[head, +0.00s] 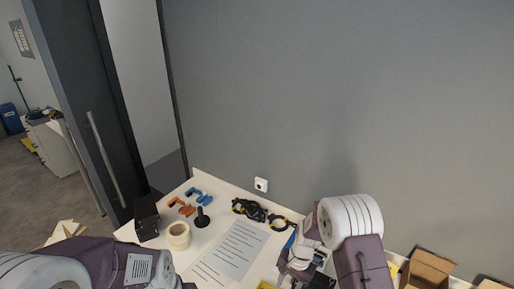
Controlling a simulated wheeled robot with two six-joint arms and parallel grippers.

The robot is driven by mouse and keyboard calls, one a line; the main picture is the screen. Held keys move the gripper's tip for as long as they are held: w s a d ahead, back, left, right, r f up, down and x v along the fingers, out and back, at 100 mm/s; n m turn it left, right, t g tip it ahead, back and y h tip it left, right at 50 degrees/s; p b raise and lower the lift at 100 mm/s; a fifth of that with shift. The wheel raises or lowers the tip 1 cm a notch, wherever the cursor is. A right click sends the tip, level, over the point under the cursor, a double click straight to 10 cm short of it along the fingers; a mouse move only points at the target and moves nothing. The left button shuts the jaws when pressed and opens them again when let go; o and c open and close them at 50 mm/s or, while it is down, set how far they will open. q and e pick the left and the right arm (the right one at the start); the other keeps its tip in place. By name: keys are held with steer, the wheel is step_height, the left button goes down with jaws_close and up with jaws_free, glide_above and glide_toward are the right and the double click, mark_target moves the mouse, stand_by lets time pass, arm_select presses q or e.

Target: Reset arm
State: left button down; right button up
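My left arm comes in at the bottom left; its gripper is outside the picture. My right arm rises at the lower right of the table. Its wrist end and gripper (308,272) point down at the bottom edge, partly cut off and crowded by nearby items. I cannot tell whether its fingers are open or shut, or whether they hold anything.
The white table (207,241) holds a black box (147,219), a tape roll (178,236), orange (182,206) and blue (199,196) clamps, a black stand-like item (202,218), black-yellow gear (250,209) and a printed sheet (232,252). An open carton (428,270) stands right. A grey wall (340,100) rises behind.

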steer(key=s+d+r+n+t+b, duration=0.2)
steer(key=s+d+r+b, duration=0.25)
steer(key=r, duration=0.45)
arm_select(q)
step_height(320, 180, down, 5)
steer(key=shift+r+p, duration=0.1)
steer(key=shift+p, duration=0.3)
arm_select(e)
steer(key=s+d+n+h, duration=0.1)
steer(key=s+n, duration=0.3)
steer(key=s, duration=0.5)
steer(key=shift+d+f+n+h, duration=0.3)
steer(key=shift+d+f, duration=0.05)
steer(key=shift+f, duration=0.05)
arm_select(q)
steer(key=shift+s, duration=0.1)
arm_select(e)
steer(key=shift+s, duration=0.15)
